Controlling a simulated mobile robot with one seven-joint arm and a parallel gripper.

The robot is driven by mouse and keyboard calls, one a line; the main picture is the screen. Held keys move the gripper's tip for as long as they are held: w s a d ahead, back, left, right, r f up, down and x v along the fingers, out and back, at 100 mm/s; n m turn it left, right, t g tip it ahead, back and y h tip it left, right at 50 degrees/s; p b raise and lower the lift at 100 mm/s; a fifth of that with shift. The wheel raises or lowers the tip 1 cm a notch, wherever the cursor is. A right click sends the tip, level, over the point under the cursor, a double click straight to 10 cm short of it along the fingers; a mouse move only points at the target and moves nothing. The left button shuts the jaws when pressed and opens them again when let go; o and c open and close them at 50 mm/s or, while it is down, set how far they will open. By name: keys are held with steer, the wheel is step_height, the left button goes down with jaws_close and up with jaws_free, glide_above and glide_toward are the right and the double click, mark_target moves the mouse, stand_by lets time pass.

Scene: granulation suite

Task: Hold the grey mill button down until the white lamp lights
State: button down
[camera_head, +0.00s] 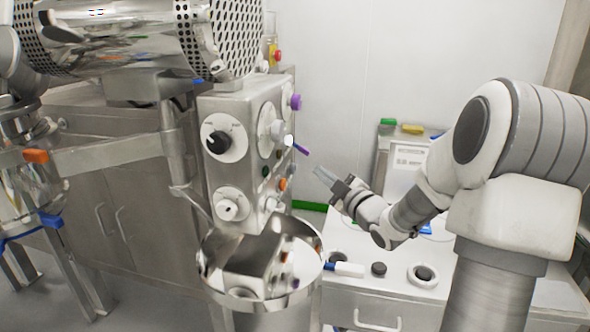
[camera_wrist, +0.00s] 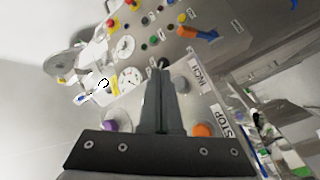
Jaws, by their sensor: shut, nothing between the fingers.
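My gripper (camera_head: 320,172) is shut and empty, pointing left at the side panel of the steel control box (camera_head: 262,105), with a visible gap in the head view. In the wrist view its fingertips (camera_wrist: 163,66) overlap the panel near a small dark round part. An orange button (camera_wrist: 203,130) by a STOP label is nearer the gripper's base.
A purple-blue lever (camera_head: 301,150) sticks out from the panel near my gripper. A white worktop (camera_head: 398,272) lies below my arm.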

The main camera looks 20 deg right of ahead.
steer(key=shift+s+d, duration=0.6)
steer(key=shift+d, duration=0.25)
steer(key=shift+r, duration=0.15)
steer(key=s+a+r+m+g+h+p, duration=0.1)
steer(key=s+r+m+g+h+p, duration=0.25)
steer(key=r, duration=0.35)
steer(key=s+a+r+m+g+h+p, duration=0.1)
steer(key=s+r+m+g+h+p, duration=0.1)
steer(key=s+r+h+p, duration=0.35)
steer(key=s+a+f+m+g+y, duration=0.2)
steer(key=s+a+m+g+y, duration=0.1)
steer(key=s+a, duration=0.5)
steer(key=s+a+f+m+g+y, duration=0.2)
steer(key=s+a, duration=0.5)
steer(key=s, duration=0.7)
steer(key=shift+a+f+m+g+y, duration=0.4)
steer(key=shift+f+m+g, duration=0.2)
steer(key=shift+g, duration=0.65)
steer(key=shift+s, duration=0.1)
